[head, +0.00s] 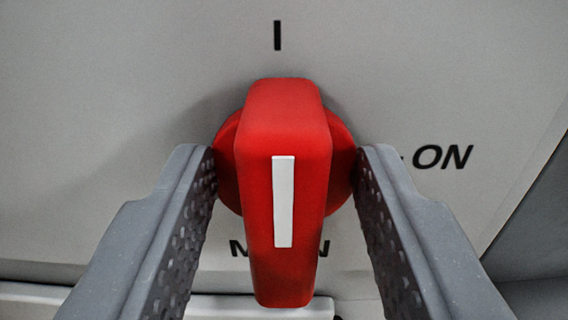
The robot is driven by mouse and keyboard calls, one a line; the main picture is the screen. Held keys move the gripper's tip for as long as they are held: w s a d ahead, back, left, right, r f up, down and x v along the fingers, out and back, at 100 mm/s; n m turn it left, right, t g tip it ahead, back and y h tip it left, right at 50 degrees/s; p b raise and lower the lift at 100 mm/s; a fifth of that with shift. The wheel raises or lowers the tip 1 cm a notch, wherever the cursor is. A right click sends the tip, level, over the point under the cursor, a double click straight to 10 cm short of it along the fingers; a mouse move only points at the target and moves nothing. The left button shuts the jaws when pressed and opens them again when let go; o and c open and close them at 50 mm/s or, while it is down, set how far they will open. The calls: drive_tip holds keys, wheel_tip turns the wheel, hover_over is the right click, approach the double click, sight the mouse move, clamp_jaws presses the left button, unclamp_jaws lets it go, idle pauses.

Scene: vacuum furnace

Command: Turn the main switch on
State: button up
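The main switch (285,150) is a red rotary knob with a thick handle bar on a round red base, mounted on a light grey panel. Its handle is upright, and a white stripe on it runs vertically. An "I" mark is above it, "ON" is printed to its right, and lettering below is partly hidden behind the handle. My gripper (286,170) is open, with one grey dimpled finger on each side of the handle. The fingertips are over the left and right edges of the round base. A gap shows between each finger and the handle.
The grey panel (120,90) around the switch is flat and clear. Its right edge slants down at the right of the view, with a darker surface beyond. A pale ledge (35,292) runs along the bottom, partly hidden by my fingers.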

clamp_jaws()
drive_tip(key=shift+a, duration=0.2)
drive_tip(key=shift+d, duration=0.1)
